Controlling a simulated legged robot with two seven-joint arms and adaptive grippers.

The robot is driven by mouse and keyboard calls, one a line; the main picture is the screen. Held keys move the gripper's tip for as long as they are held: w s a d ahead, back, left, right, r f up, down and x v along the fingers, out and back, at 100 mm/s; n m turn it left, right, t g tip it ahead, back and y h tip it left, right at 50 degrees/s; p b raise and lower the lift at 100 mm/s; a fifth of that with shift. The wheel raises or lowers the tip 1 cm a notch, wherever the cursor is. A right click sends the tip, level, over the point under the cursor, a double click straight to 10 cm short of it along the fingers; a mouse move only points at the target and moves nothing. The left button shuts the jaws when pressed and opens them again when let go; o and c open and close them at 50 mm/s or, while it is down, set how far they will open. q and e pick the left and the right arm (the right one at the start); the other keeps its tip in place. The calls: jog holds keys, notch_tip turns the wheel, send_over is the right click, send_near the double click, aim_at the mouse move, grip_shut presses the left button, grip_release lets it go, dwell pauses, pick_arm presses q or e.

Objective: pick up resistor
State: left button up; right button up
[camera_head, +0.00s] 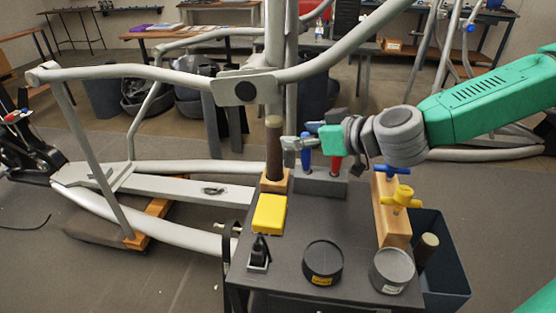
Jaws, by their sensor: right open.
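My right gripper (303,143) reaches in from the right on its green arm. It is open and sits above the grey tool holder on the dark cart top (318,222), partly overlapping the tool handles. I cannot tell with certainty which item is the resistor. A small black upright part (260,252) stands at the cart's front left. A yellow block (269,213) lies at the left edge. My left gripper is not in view.
The grey holder (318,183) carries blue and red handled tools. A brown cylinder (273,150) stands upright behind the yellow block. A wooden block (393,224) with blue and yellow knobs is at the right. A dark bin (446,265) stands beside the cart. The elliptical frame (175,190) fills the left.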

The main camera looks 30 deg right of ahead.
aim_at(281, 133)
jog(key=shift+w+a+f, duration=0.25)
jog(key=shift+w+a, duration=0.6)
jog(key=shift+a, duration=0.2)
jog(key=b+x, duration=0.1)
jog(key=x, duration=0.3)
jog(key=shift+w+d+b, duration=0.2)
jog(key=shift+b, duration=0.2)
jog(key=shift+w+f, duration=0.1)
jog(key=shift+w, duration=0.05)
jog(key=shift+a, duration=0.2)
jog(key=shift+c, duration=1.2)
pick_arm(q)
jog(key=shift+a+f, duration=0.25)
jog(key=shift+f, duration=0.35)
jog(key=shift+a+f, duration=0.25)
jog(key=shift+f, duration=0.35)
pick_arm(e)
jog(key=shift+a, duration=0.15)
grip_shut()
